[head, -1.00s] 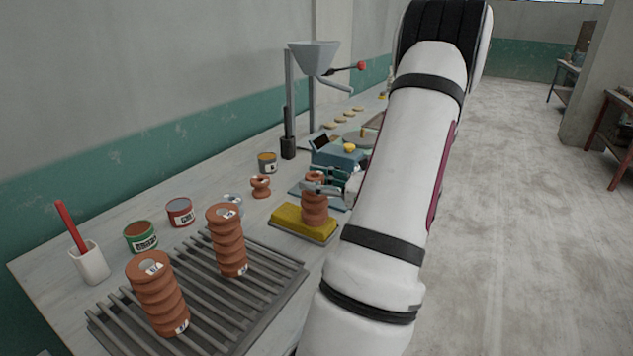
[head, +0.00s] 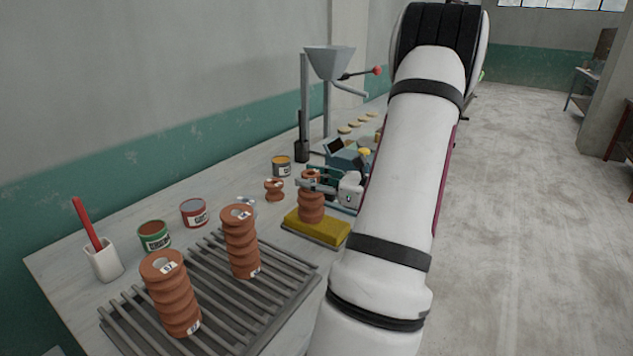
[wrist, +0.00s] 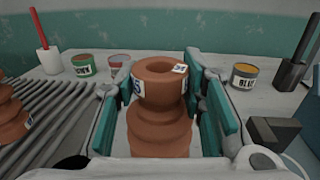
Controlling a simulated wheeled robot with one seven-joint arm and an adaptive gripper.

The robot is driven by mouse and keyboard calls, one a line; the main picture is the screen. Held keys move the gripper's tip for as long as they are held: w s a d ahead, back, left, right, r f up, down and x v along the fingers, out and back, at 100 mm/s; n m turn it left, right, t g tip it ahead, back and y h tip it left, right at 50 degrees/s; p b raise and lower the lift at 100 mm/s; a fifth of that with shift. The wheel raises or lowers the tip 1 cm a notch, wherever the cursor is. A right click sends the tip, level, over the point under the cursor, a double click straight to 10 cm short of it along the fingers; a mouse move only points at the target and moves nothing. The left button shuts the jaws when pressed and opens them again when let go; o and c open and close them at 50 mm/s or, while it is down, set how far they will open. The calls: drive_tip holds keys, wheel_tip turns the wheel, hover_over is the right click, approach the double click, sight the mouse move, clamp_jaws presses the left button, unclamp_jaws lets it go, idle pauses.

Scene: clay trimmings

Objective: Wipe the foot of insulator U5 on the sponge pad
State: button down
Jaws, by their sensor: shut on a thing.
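A ribbed terracotta insulator (head: 311,205) stands upright over the yellow sponge pad (head: 331,230), towards the pad's left end. In the wrist view this insulator (wrist: 159,95) has a white label on its rim, and part of a 5 shows on its side. My gripper (head: 322,186) is shut on the insulator near its top, with a teal finger pad on each side. The insulator's foot meets the pad in the head view; how firmly it presses I cannot tell. The foot is hidden in the wrist view.
Two more insulators (head: 171,293) (head: 241,243) stand on the slatted rack (head: 283,293). Glaze cans (head: 154,236) (head: 194,213) (head: 281,167), a small spool-shaped piece (head: 274,190) and a white cup (head: 103,262) with a red handle stand behind. A hopper stand (head: 304,110) rises beyond.

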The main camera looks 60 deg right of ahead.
drive_tip(key=shift+w, duration=1.3)
drive_tip(key=shift+s+a+f+p, duration=0.15)
drive_tip(key=shift+s+p, duration=0.4)
drive_tip(key=shift+s, duration=1.5)
drive_tip(key=shift+s+a+r+p, duration=0.15)
drive_tip(key=shift+s+p, duration=0.4)
drive_tip(key=shift+s, duration=1.45)
drive_tip(key=shift+f, duration=0.1)
drive_tip(key=shift+w+d+b, duration=0.2)
drive_tip(key=shift+w+b, duration=0.25)
drive_tip(key=shift+w, duration=1.6)
drive_tip(key=shift+w+d+b, duration=0.15)
drive_tip(key=shift+w+b, duration=0.25)
drive_tip(key=shift+w, duration=1.6)
drive_tip(key=shift+s, duration=0.2)
drive_tip(key=shift+s+a+p, duration=0.2)
drive_tip(key=shift+s+p, duration=0.4)
drive_tip(key=shift+s, duration=1.35)
drive_tip(key=shift+s+a+p, duration=0.2)
drive_tip(key=shift+s+p, duration=0.4)
drive_tip(key=shift+s, duration=1.35)
drive_tip(key=shift+w+d+b, duration=0.2)
drive_tip(key=shift+w+b, duration=0.3)
drive_tip(key=shift+w, duration=1.55)
drive_tip(key=shift+w+d+b, duration=0.2)
drive_tip(key=shift+w+b, duration=0.25)
drive_tip(key=shift+w, duration=1.6)
